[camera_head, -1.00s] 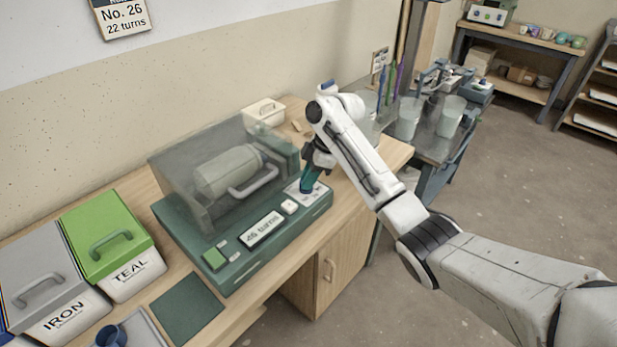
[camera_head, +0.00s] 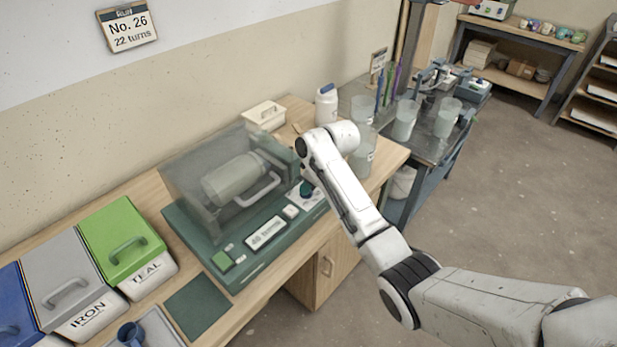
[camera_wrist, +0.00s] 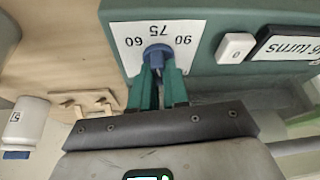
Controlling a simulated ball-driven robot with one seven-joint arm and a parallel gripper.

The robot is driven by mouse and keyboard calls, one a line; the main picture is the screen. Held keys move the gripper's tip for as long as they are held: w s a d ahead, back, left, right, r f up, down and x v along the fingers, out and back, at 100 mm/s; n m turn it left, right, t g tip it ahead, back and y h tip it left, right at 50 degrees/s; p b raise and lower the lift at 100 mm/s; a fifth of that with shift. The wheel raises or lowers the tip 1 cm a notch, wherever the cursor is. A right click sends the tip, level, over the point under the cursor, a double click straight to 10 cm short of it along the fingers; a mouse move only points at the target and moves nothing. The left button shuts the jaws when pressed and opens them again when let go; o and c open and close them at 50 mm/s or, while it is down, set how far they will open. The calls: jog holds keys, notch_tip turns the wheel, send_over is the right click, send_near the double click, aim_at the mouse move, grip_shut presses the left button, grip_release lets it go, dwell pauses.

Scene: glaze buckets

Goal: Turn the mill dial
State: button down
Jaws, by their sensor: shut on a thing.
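The green mill (camera_head: 199,244) stands on the wooden bench under a clear cover, with a pale jar lying inside (camera_head: 235,178). Its dial is a blue knob (camera_wrist: 157,50) on a white plate (camera_wrist: 126,36) marked 60, 75 and 90. My gripper (camera_wrist: 158,76) is shut on the knob, one teal finger on each side. In the head view my gripper (camera_head: 306,188) is at the right end of the mill's panel, partly hidden by my wrist. The turns display (camera_head: 265,233) shows a number I cannot read surely; its last digit looks like 6.
A wall card (camera_head: 127,27) reads "No. 26, 22 turns". A white button (camera_wrist: 236,47) sits between dial and display. A green square button (camera_head: 221,261) is at the panel's left end. A white bottle (camera_head: 326,104) and clear beakers (camera_head: 404,120) stand behind my arm. Lidded TEAL (camera_head: 122,240) and IRON bins are left.

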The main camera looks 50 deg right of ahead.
jog(key=m+h+p, duration=0.1)
jog(key=m, duration=0.1)
jog(key=m+p, duration=0.1)
jog(key=m, duration=0.1)
jog(key=m+h+p, duration=0.1)
jog(key=m, duration=0.1)
jog(key=shift+a+r+h, duration=0.1)
jog(key=shift+a+h, duration=0.15)
jog(key=shift+h, duration=0.05)
jog(key=m+h, duration=0.1)
jog(key=m, duration=0.2)
jog(key=m+g, duration=0.1)
jog(key=m, duration=0.2)
jog(key=shift+w+h, duration=0.15)
jog(key=shift+h, duration=0.25)
jog(key=c, duration=1.1)
grip_release()
jog(key=b+v, duration=0.1)
jog(key=v, duration=0.9)
jog(key=shift+a+r, duration=0.15)
jog(key=shift+r, duration=0.2)
